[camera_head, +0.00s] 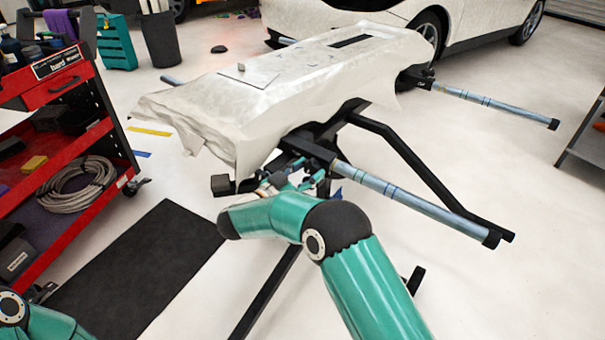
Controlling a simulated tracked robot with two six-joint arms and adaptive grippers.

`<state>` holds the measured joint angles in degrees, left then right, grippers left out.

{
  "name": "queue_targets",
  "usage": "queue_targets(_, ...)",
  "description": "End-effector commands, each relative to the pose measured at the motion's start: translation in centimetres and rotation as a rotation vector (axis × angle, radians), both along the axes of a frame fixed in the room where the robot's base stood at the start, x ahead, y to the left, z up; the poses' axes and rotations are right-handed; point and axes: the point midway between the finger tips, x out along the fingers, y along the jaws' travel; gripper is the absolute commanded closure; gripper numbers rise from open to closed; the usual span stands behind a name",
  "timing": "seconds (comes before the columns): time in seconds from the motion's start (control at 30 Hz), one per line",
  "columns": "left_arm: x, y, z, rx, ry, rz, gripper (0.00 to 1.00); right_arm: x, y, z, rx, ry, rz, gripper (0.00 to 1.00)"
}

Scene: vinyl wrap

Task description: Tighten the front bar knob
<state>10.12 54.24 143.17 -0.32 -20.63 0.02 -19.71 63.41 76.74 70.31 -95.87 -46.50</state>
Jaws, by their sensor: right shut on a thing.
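The front bar (405,198) is a grey-blue tube that sticks out to the right from the black stand (385,135). The stand carries a pale, wrapped car part (213,110). My right gripper (312,182) is at the bar's inner end, below the part's near edge. It is shut on the front bar knob, which is mostly hidden behind the fingers and wrist. My left arm shows only as a teal piece at the bottom left corner; its gripper is out of view.
A red tool cart (75,85) with a coiled hose stands at the left. A dark mat (140,270) lies on the floor beside it. A rear bar (490,102) sticks out at the back right. A white car (465,20) is behind.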

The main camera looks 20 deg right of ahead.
Motion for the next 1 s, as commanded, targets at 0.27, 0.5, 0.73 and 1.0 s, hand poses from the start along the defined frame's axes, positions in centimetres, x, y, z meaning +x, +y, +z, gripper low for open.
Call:
queue_targets(0.27, 0.0, 0.0, -0.9, 0.000, 0.000, 0.000, 1.00, -0.2, -0.5, -0.3, 0.098, -0.130, -0.017, 0.84)
queue_targets(0.5, 0.0, 0.0, -2.0, 0.000, 0.000, 0.000, 1.00, -0.2, -0.6, -0.3, 0.224, -0.309, -0.020, 0.84)
queue_targets(0.73, 0.0, 0.0, -3.3, 0.000, 0.000, 0.000, 1.00, -0.2, -0.7, -0.3, 0.352, -0.486, -0.023, 0.84)
queue_targets(1.0, 0.0, 0.0, -5.3, 0.000, 0.000, 0.000, 1.00, -0.2, -0.6, -0.4, 0.501, -0.695, -0.021, 0.84)
